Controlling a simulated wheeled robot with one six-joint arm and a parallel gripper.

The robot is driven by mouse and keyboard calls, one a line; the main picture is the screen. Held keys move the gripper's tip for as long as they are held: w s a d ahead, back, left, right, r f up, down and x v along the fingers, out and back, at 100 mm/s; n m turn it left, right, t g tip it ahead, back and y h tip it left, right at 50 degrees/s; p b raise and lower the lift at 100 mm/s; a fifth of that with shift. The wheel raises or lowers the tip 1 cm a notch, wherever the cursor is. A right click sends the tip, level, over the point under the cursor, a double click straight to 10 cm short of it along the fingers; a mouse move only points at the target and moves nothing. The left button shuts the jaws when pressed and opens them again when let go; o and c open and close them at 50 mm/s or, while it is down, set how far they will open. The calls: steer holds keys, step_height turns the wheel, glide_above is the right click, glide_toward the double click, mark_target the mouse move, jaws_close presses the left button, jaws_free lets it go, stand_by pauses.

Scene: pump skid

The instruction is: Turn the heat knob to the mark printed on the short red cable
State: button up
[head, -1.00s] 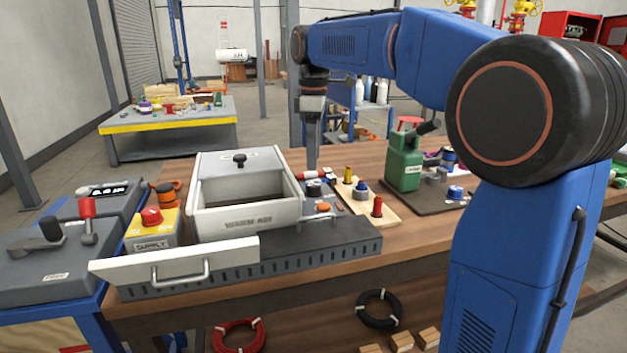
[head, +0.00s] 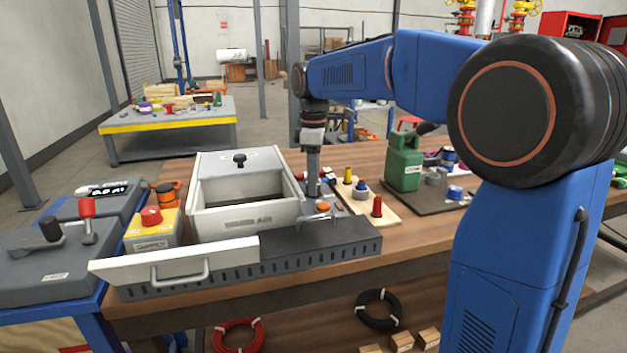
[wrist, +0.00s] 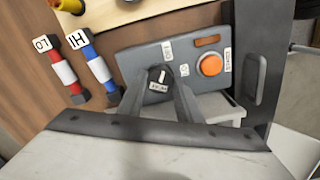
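The heat knob (wrist: 158,76) is a small dark knob with a pale pointer line on a grey control box (wrist: 150,55). My gripper (wrist: 157,92) is open, with its two fingers on either side of the knob in the wrist view; I cannot tell whether they touch it. In the head view my gripper (head: 313,190) points straight down and hides the knob. The short red cable (wrist: 62,72) lies left of the box, with a white sleeve and a LO tag. Any mark on the sleeve is unreadable here. Small labels around the knob are too blurred to read.
A blue cable (wrist: 98,68) tagged HI lies between the red cable and the box. An orange button (wrist: 211,65) is right of the knob. The open-topped WARM AIR box (head: 245,222) stands close left of my gripper. A wooden peg board (head: 375,207) is to the right.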

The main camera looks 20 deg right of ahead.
steer(key=c, duration=0.3)
steer(key=shift+m, duration=0.3)
steer(key=m, duration=0.7)
steer(key=shift+m, duration=2.3)
steer(key=o, duration=1)
